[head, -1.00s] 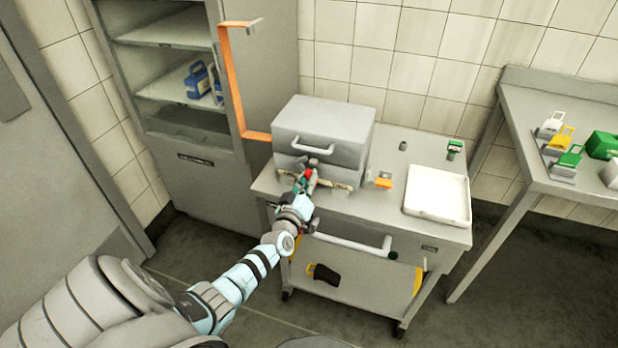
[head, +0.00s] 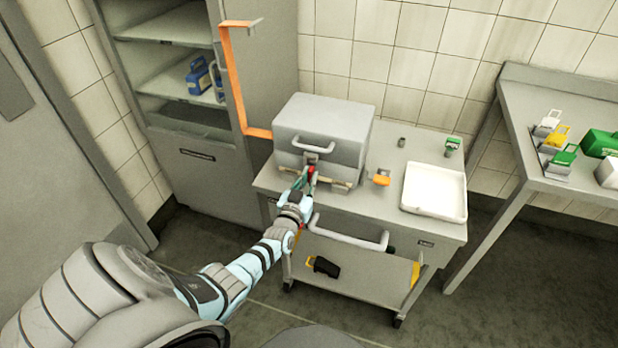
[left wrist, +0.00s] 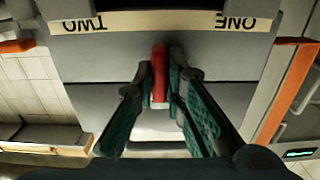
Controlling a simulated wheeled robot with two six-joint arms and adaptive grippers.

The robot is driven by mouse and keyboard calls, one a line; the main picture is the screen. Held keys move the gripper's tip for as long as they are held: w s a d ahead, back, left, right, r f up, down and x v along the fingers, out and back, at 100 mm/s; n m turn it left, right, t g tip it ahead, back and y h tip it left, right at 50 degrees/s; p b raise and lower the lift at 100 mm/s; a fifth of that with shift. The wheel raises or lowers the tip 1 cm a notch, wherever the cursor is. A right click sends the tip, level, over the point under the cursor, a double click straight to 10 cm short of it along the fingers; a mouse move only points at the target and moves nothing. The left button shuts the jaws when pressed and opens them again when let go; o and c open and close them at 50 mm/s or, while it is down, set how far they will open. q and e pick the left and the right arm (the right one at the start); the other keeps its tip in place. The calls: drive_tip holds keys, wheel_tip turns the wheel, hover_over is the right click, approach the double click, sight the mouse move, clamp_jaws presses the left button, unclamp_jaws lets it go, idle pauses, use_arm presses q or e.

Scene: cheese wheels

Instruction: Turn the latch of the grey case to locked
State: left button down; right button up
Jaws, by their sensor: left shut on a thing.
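The grey case (head: 325,125) stands lidded on the trolley top, with a handle on its front. A pale strip (left wrist: 160,20) along its front reads ONE and TWO, upside down in the left wrist view. The red latch lever (left wrist: 159,75) lies between these two words. It also shows as a small red spot in the head view (head: 311,171). My left gripper (left wrist: 160,82) is shut on the lever, with one teal finger on each side. In the head view the left gripper (head: 305,178) is at the case's front. My right gripper is not in view.
The trolley (head: 380,210) also carries a white tray (head: 434,190), an orange item (head: 381,178) and a green-topped item (head: 452,146). A push handle (head: 350,238) crosses its front. An orange strip (head: 232,85) stands left of the case. A side table (head: 545,110) is at right.

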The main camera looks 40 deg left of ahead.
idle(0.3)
use_arm(q)
drive_tip(key=c, duration=1.6)
unclamp_jaws()
drive_tip(key=shift+c, duration=0.2)
drive_tip(key=v, duration=1.2)
drive_tip(key=shift+d, duration=0.1)
